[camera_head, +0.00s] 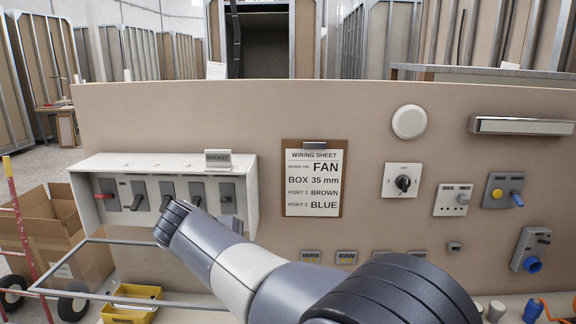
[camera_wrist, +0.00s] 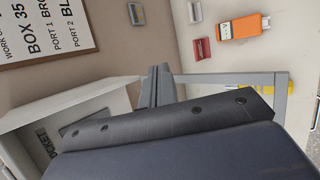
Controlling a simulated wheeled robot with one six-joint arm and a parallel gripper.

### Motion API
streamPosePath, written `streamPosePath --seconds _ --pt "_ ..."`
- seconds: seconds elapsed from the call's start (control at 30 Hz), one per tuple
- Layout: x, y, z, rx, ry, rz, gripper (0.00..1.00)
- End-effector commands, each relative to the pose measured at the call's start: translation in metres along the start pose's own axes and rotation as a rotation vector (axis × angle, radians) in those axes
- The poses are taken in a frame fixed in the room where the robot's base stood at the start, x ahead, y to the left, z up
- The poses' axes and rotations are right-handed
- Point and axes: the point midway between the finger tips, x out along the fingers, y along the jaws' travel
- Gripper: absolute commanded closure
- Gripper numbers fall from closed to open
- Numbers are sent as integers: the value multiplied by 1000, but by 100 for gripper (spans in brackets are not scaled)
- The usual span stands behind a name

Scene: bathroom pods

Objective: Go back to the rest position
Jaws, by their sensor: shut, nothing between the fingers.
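My gripper (camera_wrist: 159,72) shows in the wrist view as two grey fingers, closed together with nothing between them. In the head view my arm reaches up and left from the lower right, and its end overlaps the lower edge of the white switch box (camera_head: 85,163); the fingers are not clearly seen there. In the wrist view the box (camera_wrist: 40,110) lies at lower left, turned sideways.
A wiring sheet (camera_head: 313,180) hangs on the beige panel. Switches and a rotary knob (camera_head: 403,182) are to its right. A yellow tray (camera_head: 132,303) and a cardboard box (camera_head: 60,235) are at lower left. The wrist view shows an orange device (camera_wrist: 247,27).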

Motion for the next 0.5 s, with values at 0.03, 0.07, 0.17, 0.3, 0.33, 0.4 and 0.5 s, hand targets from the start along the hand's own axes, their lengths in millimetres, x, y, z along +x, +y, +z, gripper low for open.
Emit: streamPosePath --seconds 0.03,0.07,0.17,0.3,0.33,0.4,0.5 --pt "3 2 4 68 2 -33 100" --pt "5 2 5 109 4 -53 100" --pt "11 3 10 244 7 -121 100" --pt "18 4 15 431 6 -215 100" --pt "19 4 16 471 5 -235 100" --pt "21 6 19 565 2 -282 100" --pt "24 7 22 694 -5 -349 100"
